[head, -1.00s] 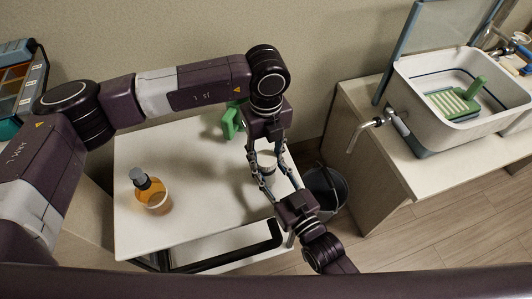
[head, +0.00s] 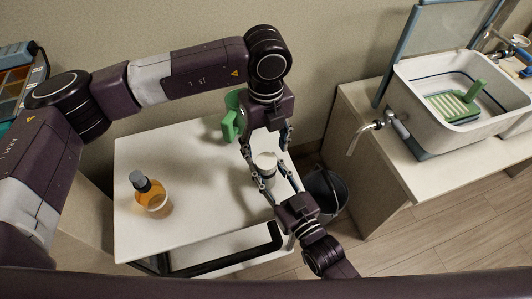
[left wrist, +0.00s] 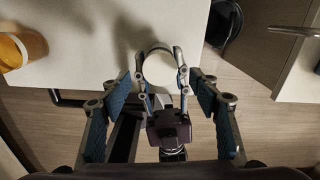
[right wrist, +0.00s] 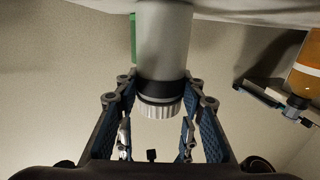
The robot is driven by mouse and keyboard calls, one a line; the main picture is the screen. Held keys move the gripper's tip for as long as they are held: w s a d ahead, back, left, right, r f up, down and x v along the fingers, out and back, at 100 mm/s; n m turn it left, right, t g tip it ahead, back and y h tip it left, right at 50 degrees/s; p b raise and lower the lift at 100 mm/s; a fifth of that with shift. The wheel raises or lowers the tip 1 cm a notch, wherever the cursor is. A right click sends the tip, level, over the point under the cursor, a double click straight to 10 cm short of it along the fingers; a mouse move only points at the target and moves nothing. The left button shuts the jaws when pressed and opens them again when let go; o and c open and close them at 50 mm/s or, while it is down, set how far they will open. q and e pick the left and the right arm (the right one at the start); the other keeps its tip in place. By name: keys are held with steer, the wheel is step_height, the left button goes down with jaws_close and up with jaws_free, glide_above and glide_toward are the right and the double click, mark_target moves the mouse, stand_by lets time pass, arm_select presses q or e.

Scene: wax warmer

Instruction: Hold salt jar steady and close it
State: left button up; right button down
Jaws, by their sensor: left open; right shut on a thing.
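The salt jar (head: 266,163) stands upright near the right edge of the white table. In the right wrist view the jar (right wrist: 164,50) is a pale cylinder with a dark band and a white ribbed lid (right wrist: 160,108) on its end. I cannot tell how tight the lid sits. My right gripper (head: 269,177) is shut on the jar from the front. My left gripper (head: 266,146) is open above the jar, pointing down. In the left wrist view the round white lid top (left wrist: 160,68) lies between and beyond its spread fingers, apart from them.
An amber bottle with a grey cap (head: 150,197) stands on the table's left (head: 190,150). A green object (head: 233,118) is behind my left gripper. A dark bucket (head: 325,190) stands on the floor at right. A sink basin (head: 440,120) is on the right counter.

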mark_target(266, 161)
arm_select(q)
steer(key=shift+r, duration=0.15)
step_height(266, 161, up, 4)
steer(key=shift+f+m, duration=0.2)
steer(key=shift+m, duration=0.4)
steer(key=shift+f, duration=4.05)
steer(key=c, duration=1.3)
steer(key=shift+m, duration=1.6)
